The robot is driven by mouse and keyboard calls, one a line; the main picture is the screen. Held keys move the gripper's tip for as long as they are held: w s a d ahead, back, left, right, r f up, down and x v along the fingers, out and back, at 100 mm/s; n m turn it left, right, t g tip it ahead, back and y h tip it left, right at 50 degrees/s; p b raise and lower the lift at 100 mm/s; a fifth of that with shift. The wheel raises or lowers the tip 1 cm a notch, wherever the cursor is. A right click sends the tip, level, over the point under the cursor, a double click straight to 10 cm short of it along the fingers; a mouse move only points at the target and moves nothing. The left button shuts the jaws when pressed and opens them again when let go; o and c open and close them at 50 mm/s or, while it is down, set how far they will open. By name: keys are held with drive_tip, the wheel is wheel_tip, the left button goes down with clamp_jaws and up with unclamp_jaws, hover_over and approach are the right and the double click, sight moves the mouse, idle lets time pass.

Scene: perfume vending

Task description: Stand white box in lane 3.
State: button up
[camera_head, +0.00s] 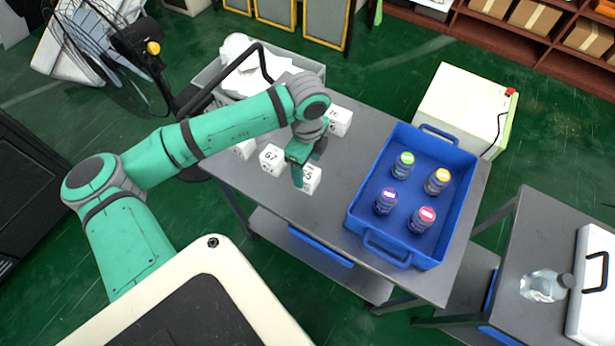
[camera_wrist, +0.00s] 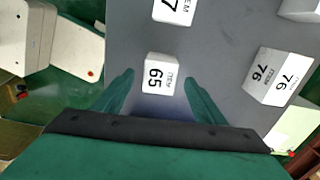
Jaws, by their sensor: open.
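Several white boxes with printed numbers stand on the grey table. The gripper is open and holds nothing. Box 67 (camera_head: 271,158) is just left of it, and box 76 (camera_head: 339,122) is farther back. Another white box (camera_head: 245,149) is at the table's left edge. I cannot make out any marked lane 3.
A blue tray (camera_head: 357,205) with several coloured-cap bottles stands on the table's right part. A grey bin (camera_head: 312,68) with white contents is behind the boxes. A side table at right holds a clear bottle (camera_head: 540,286) and a white case (camera_head: 592,290).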

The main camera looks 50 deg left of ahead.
sight(308, 172)
drive_tip(key=shift+f, duration=1.9)
drive_tip(key=c, duration=1.3)
drive_tip(key=shift+o, duration=0.2)
drive_tip(key=shift+r, duration=0.1)
drive_tip(key=shift+r, duration=0.55)
drive_tip(key=s+d+r, duration=0.4)
drive_tip(key=s+r, duration=0.7)
drive_tip(key=s, duration=0.2)
drive_tip(key=shift+s+d+r, duration=0.15)
drive_tip(key=shift+s+r, duration=0.05)
drive_tip(key=shift+r, duration=0.2)
